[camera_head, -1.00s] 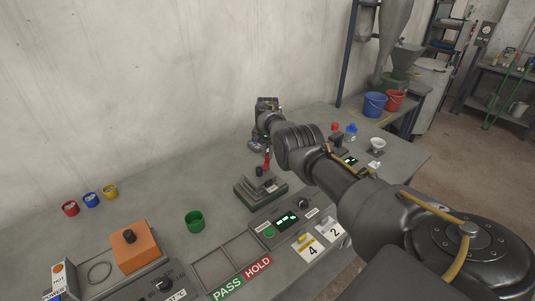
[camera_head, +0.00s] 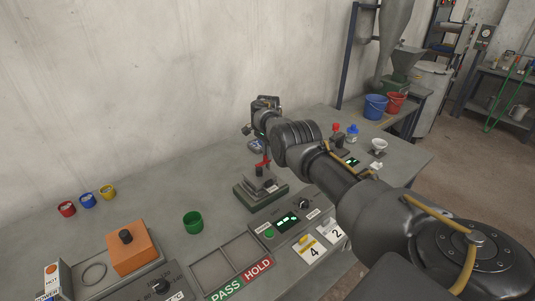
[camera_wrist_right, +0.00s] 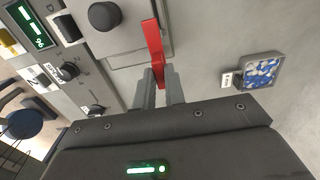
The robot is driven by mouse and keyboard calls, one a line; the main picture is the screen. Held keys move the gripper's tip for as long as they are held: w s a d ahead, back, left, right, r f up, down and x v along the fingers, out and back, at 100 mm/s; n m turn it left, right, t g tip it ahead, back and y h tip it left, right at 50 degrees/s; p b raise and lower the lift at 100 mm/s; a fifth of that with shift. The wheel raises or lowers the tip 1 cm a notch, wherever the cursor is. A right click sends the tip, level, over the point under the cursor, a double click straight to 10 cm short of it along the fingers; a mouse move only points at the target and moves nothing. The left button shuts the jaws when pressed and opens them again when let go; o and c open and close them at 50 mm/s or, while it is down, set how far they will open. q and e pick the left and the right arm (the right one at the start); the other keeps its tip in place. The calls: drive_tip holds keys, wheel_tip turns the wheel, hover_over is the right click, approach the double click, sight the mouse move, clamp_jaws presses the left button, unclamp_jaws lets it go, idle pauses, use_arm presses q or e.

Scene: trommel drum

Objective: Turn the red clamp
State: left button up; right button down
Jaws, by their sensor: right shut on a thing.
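The red clamp (camera_head: 264,160) is a lever on a dark green and grey block fixture (camera_head: 262,192) in the middle of the table. In the right wrist view the red clamp (camera_wrist_right: 154,42) is a long flat bar, and its near end lies between my fingers. My right gripper (camera_wrist_right: 162,86) is shut on that end. In the head view my right arm reaches over from the right, and the wrist hides the fingertips. A black knob (camera_wrist_right: 104,16) sits beside the bar. My left gripper is not in view.
A control panel (camera_head: 287,217) and PASS/HOLD tray (camera_head: 221,261) lie in front. A green cup (camera_head: 193,222) and an orange block (camera_head: 128,248) stand to the left. A small tray of blue and white pieces (camera_wrist_right: 262,72) lies near the gripper. The table's back left is mostly clear.

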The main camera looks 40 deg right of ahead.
idle(0.5)
drive_tip(key=c, duration=1.5)
unclamp_jaws()
drive_tip(key=shift+o, duration=0.2)
drive_tip(key=shift+r, duration=0.45)
wheel_tip(320, 180, up, 10)
drive_tip(key=shift+f, duration=0.1)
